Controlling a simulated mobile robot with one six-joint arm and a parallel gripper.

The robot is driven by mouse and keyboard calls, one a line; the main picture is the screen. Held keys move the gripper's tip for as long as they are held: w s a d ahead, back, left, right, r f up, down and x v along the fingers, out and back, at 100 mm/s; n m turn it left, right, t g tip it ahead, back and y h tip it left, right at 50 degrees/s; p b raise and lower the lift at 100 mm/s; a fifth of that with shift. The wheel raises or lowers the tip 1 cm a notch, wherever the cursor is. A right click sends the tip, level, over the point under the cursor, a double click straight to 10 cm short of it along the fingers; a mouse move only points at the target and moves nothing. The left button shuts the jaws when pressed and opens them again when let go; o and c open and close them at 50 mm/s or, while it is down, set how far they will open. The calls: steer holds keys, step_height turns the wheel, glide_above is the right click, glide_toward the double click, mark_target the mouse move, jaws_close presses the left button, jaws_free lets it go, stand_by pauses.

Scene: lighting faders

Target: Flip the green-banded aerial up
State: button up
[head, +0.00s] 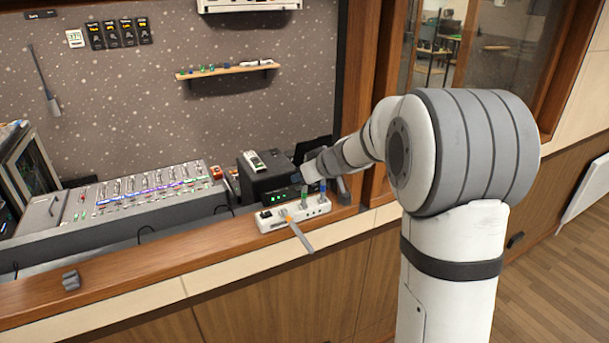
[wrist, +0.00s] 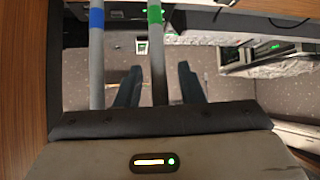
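The green-banded aerial is a grey rod with a green band (wrist: 154,15). In the wrist view it runs down between the two dark fingers of my gripper (wrist: 160,69), which are apart. Whether either finger touches the rod I cannot tell. A blue-banded aerial (wrist: 97,18) runs parallel, left of the left finger. In the head view my gripper (head: 312,174) is just above the white unit (head: 291,213), by the green-banded aerial (head: 304,192) and the blue-banded aerial (head: 322,187). The lower ends of the rods are hidden by my gripper in the wrist view.
An orange-banded aerial (head: 298,232) slants forward over the sill edge. A black box (head: 270,178) stands behind the white unit. A mixing desk (head: 120,200) lies to the left. A small dark block (head: 71,280) sits on the wooden sill (head: 150,264), which is otherwise mostly clear.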

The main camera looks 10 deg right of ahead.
steer(key=v, duration=0.7)
steer(key=shift+s+r, duration=0.15)
steer(key=shift+s, duration=0.1)
steer(key=shift+d, duration=0.1)
steer(key=shift+c, duration=0.3)
